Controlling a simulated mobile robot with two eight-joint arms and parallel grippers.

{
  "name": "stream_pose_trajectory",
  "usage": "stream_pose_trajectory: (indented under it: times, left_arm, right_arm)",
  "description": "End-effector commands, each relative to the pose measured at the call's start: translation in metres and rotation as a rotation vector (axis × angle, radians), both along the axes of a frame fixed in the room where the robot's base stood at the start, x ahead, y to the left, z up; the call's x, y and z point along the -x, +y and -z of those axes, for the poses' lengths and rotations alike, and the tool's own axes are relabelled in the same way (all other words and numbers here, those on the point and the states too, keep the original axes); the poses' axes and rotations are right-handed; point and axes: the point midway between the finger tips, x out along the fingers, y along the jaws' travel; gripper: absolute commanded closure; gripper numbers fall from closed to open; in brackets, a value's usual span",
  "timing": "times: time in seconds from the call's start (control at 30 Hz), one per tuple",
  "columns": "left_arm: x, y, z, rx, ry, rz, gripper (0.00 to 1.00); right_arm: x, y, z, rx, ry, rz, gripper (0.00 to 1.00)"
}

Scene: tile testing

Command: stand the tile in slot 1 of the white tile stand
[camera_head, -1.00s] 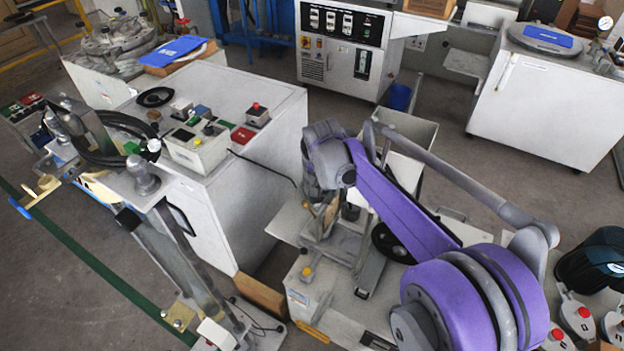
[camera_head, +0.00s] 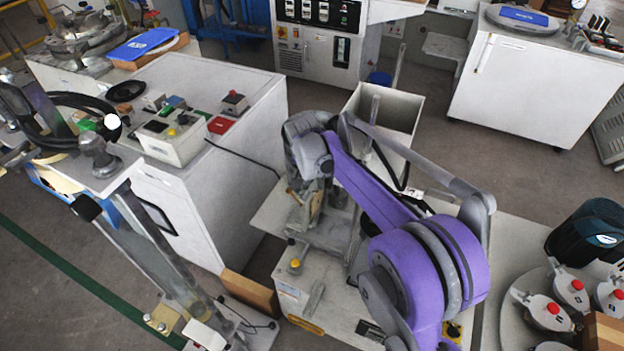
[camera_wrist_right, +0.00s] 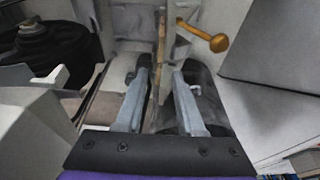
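My right gripper (camera_head: 303,205) points down over the pale machine at the centre of the head view. In the right wrist view the right gripper (camera_wrist_right: 162,78) shows two grey fingers standing apart. A thin tan upright strip (camera_wrist_right: 161,40) shows edge-on between or beyond them, with gaps beside it; it may be the tile, but I cannot be sure. In the head view a small tan piece (camera_head: 299,216) shows by the gripper, partly hidden. I cannot clearly pick out the white tile stand. My left gripper is not in view.
A tall open grey bin (camera_head: 405,110) stands just behind. White cabinets (camera_head: 230,170) stand left and at the back right (camera_head: 520,90). Red-knobbed lidded pots (camera_head: 548,312) are at the right.

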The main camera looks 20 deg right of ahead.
Motion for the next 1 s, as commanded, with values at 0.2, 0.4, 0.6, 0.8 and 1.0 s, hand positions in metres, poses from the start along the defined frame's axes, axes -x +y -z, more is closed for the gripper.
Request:
stream_pose_trajectory:
  times: [0.2,0.4,0.6,0.8,1.0]
  left_arm:
    - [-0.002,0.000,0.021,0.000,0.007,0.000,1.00]
    - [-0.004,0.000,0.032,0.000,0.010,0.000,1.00]
    - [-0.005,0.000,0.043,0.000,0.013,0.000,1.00]
    - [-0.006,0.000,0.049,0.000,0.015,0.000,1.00]
    - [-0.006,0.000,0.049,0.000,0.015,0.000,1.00]
  right_arm:
    - [-0.004,-0.004,0.025,0.000,0.000,0.000,0.62]
    - [-0.007,-0.008,0.044,0.000,0.000,-0.001,0.62]
    - [-0.011,-0.012,0.062,0.001,0.001,0.000,0.62]
    - [-0.012,-0.014,0.073,0.000,0.000,0.000,0.62]
    - [-0.013,-0.014,0.074,0.000,0.000,0.000,0.62]
